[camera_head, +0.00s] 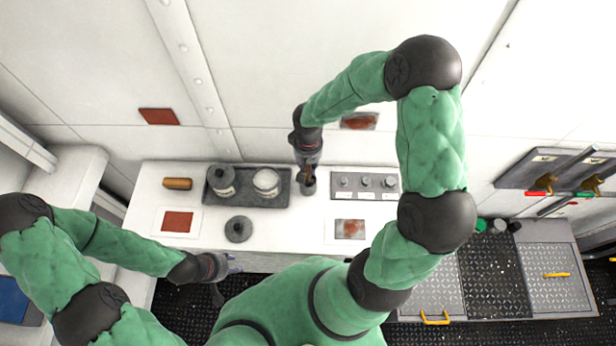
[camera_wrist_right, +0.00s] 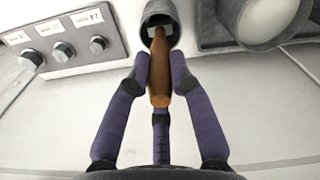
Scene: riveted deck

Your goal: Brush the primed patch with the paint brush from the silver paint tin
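My right gripper (camera_head: 308,182) is over a dark cup (camera_head: 308,190) on the white bench. In the right wrist view its fingers (camera_wrist_right: 160,72) close around the wooden handle of the paint brush (camera_wrist_right: 159,92); the bristle end is hidden inside the cup (camera_wrist_right: 160,14). Two tins stand on a dark tray (camera_head: 248,199): one greyer (camera_head: 221,181), one whiter (camera_head: 266,182); I cannot tell which is the silver one. Rust-brown patches show on the wall, one plain (camera_head: 159,116), one grey-edged (camera_head: 359,121). My left gripper (camera_head: 228,279) hangs empty near the bench's front edge, fingers apart.
A round dark lid (camera_head: 238,229) and a wooden cylinder (camera_head: 177,183) lie on the bench. Sample cards with a red-brown square (camera_head: 177,222) and a grey-edged rusty square (camera_head: 349,229) lie at the front. A knob panel (camera_head: 365,184) stands right of the cup.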

